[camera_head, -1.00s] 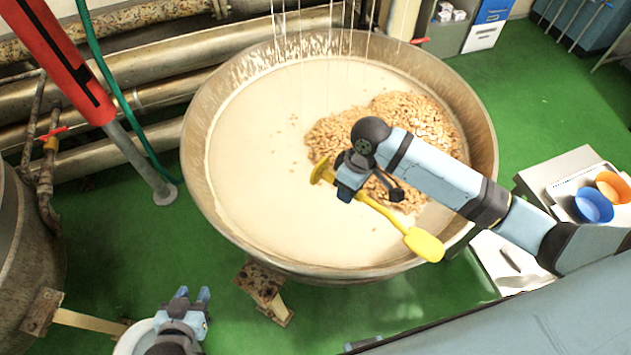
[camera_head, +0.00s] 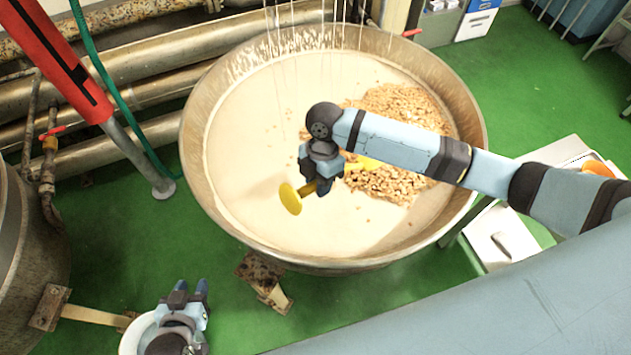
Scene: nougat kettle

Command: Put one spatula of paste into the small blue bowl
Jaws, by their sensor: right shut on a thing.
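My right gripper (camera_head: 324,184) is shut on the yellow spatula (camera_head: 290,199) and holds it over the kettle (camera_head: 196,165). One end, a round yellow disc, points to the lower left; the other end is partly hidden behind my gripper and arm. Pale paste (camera_head: 250,130) fills the kettle, with a heap of nuts (camera_head: 405,103) on its right side. I cannot tell whether the spatula touches the paste or carries any. The small blue bowl is not visible now; my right arm covers its place. My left gripper (camera_head: 191,288) is open and empty at the lower left, outside the kettle.
An orange bowl (camera_head: 598,168) shows beside my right arm on the right-hand table. A white bucket (camera_head: 136,336) stands by my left gripper. Pipes (camera_head: 150,92) and a red post (camera_head: 62,62) are at the left. Green floor (camera_head: 540,90) is free at the right.

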